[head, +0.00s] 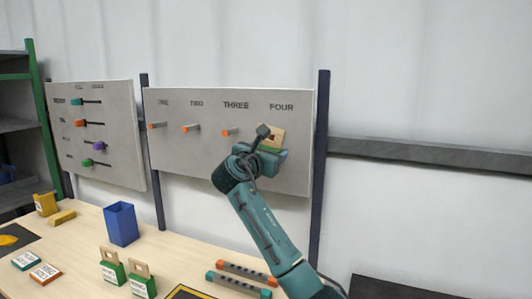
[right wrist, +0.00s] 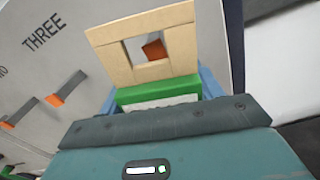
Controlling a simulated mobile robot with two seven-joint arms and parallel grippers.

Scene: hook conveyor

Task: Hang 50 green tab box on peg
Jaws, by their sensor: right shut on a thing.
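My right gripper (head: 266,158) is raised in front of the peg board (head: 205,170), under the label FOUR. It is shut on a green box with a beige tab (head: 279,137). In the right wrist view the tab (right wrist: 115,60) stands up with a square window, above the green top (right wrist: 158,90) of the box. The orange tip of a peg (right wrist: 153,50) shows inside that window. I cannot tell whether the peg passes through the window or is only behind it. The box's lower part is hidden by the gripper. My left gripper is not in view.
Orange-tipped pegs stand bare under ONE (head: 156,125), TWO (head: 190,128) and THREE (head: 230,132). Two more green boxes with tabs (head: 112,268) (head: 142,281) stand on the table (head: 180,245), near a blue bin (head: 121,224). A dark post (head: 318,150) edges the board's right side.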

